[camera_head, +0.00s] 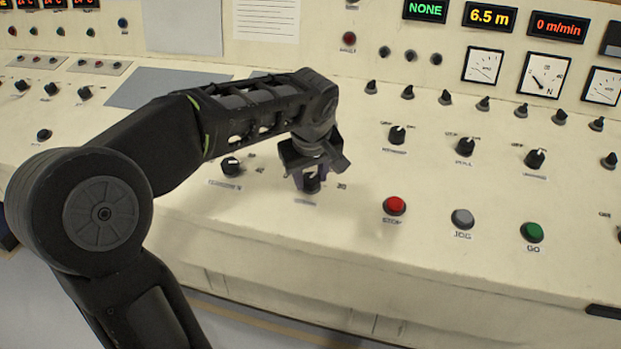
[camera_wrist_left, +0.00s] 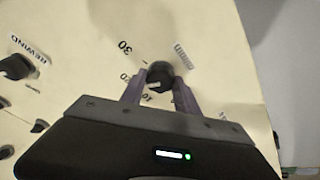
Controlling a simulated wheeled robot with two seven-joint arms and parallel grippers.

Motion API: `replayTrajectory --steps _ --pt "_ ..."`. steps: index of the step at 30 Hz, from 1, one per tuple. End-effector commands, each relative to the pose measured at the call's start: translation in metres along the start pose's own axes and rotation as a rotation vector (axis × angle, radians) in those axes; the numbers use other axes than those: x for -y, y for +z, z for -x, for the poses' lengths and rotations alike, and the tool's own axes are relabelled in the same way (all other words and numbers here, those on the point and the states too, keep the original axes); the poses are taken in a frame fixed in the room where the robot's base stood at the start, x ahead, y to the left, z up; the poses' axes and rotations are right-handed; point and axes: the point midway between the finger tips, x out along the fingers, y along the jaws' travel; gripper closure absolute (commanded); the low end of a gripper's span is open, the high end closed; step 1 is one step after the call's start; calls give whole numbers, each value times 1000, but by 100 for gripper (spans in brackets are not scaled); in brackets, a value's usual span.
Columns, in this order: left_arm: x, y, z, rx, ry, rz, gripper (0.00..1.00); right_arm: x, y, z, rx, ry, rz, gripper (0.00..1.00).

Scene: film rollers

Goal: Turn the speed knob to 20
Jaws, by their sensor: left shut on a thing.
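The knob at my left gripper is black and round, on the cream sloping panel in the head view (camera_head: 311,186); it also shows in the wrist view (camera_wrist_left: 159,72). Its name label (camera_wrist_left: 183,55) is too blurred to read. Numbers 30, 20 and 10 stand around it. The knob's white mark seems to face the side of the 10 and 20; the exact setting is unclear. My left gripper (camera_head: 309,178) is shut on this knob, with one purple finger on each side (camera_wrist_left: 160,79). My right gripper is not in view.
A similar knob (camera_head: 230,166) stands to the left. A red stop button (camera_head: 394,206), a grey jog button (camera_head: 462,219) and a green go button (camera_head: 532,232) lie to the right. The speed display (camera_head: 558,27) reads 0 m/min. More knobs stand behind.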

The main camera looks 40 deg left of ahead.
Motion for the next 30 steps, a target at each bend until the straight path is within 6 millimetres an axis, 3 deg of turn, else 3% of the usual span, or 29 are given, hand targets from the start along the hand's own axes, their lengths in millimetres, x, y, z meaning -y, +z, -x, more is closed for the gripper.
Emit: replayTrajectory --steps 10,11,18,30 --pt "0 0 0 0 0 3 100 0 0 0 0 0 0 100" --pt "0 0 0 0 0 3 61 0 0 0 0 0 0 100" --pt "0 0 0 0 0 3 42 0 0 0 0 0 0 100" --pt "0 0 8 -1 1 2 41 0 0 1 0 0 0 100"
